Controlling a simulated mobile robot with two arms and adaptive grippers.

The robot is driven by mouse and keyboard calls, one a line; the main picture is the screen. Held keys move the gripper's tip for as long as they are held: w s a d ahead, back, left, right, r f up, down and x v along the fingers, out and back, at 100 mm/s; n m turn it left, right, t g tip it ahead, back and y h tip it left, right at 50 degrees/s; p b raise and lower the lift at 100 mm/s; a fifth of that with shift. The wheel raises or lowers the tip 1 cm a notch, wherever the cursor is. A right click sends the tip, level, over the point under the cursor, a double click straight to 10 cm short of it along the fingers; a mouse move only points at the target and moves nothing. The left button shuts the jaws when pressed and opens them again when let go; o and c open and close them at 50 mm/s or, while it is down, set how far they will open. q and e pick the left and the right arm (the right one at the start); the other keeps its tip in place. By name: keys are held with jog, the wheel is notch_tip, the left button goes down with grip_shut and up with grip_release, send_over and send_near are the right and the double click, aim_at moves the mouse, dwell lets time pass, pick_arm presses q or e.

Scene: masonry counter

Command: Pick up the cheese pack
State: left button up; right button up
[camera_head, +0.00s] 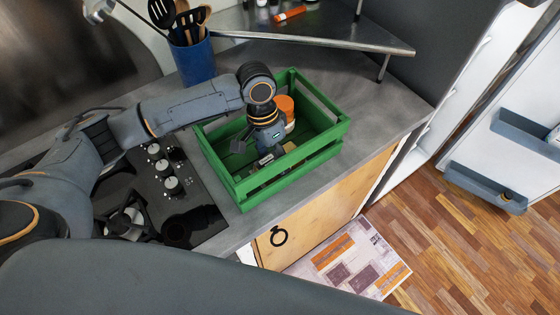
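My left arm reaches in from the left, and my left gripper (262,160) points down into a green slatted crate (290,173) on the grey counter. The gripper's fingertips are low inside the crate, among small items. A small pale item (288,147) shows just right of the gripper; I cannot tell whether it is the cheese pack. The gripper's own body and the crate wall hide much of the contents, so I cannot tell whether the fingers are open or shut on something. My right gripper is not in view.
An orange-lidded jar (286,106) stands in the crate, behind the gripper. A blue utensil holder (194,62) stands behind the crate, a metal shelf (330,38) runs above the counter, and a black stove (150,205) lies to the left. Counter right of the crate is clear.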

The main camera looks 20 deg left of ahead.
pick_arm(q)
jog(key=c, duration=1.2)
jog(key=shift+r, duration=0.15)
